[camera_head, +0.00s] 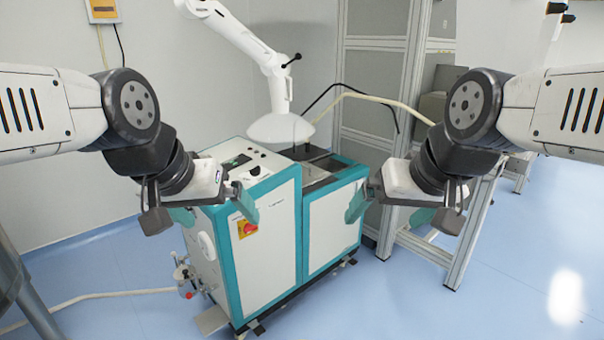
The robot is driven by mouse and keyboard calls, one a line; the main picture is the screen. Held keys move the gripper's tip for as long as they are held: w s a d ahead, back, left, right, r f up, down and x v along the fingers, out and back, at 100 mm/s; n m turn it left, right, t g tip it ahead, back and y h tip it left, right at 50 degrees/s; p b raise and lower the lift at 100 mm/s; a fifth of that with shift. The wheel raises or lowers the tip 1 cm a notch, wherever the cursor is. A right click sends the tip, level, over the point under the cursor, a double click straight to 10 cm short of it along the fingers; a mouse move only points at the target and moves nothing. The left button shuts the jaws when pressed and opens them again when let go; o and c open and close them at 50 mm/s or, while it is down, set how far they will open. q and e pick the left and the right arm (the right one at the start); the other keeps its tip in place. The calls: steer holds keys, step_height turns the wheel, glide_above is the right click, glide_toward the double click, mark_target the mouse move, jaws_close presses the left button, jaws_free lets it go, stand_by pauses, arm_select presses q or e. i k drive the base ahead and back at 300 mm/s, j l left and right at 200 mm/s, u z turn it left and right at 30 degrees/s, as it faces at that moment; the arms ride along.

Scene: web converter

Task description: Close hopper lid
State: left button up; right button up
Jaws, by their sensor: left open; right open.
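A white and teal machine (265,250) stands on the floor in the middle of the view. Its right, lower section (335,225) has a teal-rimmed top with a dark recess and a grey plate (318,174). I cannot clearly tell which part is the hopper lid or how it stands. My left gripper (200,208) is open and empty, in front of the machine's left section, hiding part of it. My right gripper (402,208) is open and empty, to the right of the lower section. Neither visibly holds the machine.
A white jointed arm with a dome-shaped hood (281,128) hangs just above and behind the machine top. A metal frame (470,225) stands at the right. A hose (90,297) lies on the floor at left. The blue floor in front is mostly clear.

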mark_target(311, 174)
steer(key=l+u, duration=0.2)
steer(key=l, duration=0.45)
steer(key=l+u, duration=0.2)
steer(key=l, duration=0.45)
steer(key=i+l+u, duration=0.15)
steer(key=i+l, duration=0.15)
steer(key=i, duration=0.25)
steer(key=i+l+u, duration=0.1)
steer(key=i+l, duration=0.3)
steer(key=i, duration=0.2)
steer(key=i+l+u, duration=0.15)
steer(key=i+l, duration=0.3)
steer(key=i, duration=0.05)
